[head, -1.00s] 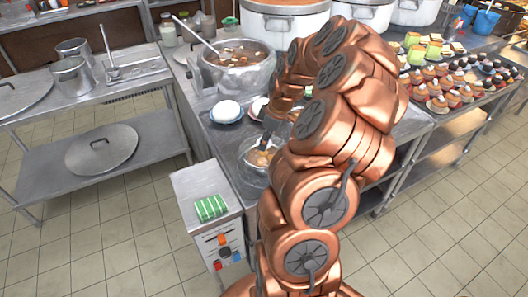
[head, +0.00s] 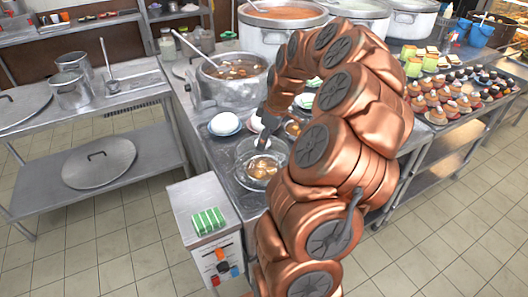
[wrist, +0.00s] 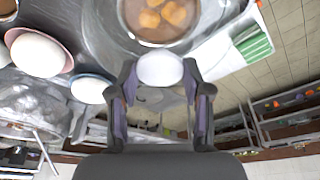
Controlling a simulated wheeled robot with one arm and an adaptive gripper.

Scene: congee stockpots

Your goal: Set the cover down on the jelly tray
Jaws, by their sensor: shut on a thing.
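My gripper (wrist: 160,80) is shut on a pale rounded knob (wrist: 160,68), which seems to belong to a clear, dome-like cover (wrist: 108,25). In the head view my gripper (head: 262,142) points down at the glassy cover (head: 245,150) near the counter's front edge. A round dish with orange-yellow pieces, likely the jelly tray (wrist: 160,36), shows through or below the cover; it also shows in the head view (head: 262,172). I cannot tell whether the cover touches the tray. My arm hides part of the counter to the right.
White mounds on saucers (head: 224,124) stand just left of my gripper, and a large pot (head: 235,85) behind them. A low cabinet (head: 190,195) with a green striped cloth-like item (head: 208,221) stands at front left. Dessert trays (head: 440,120) fill the right counter.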

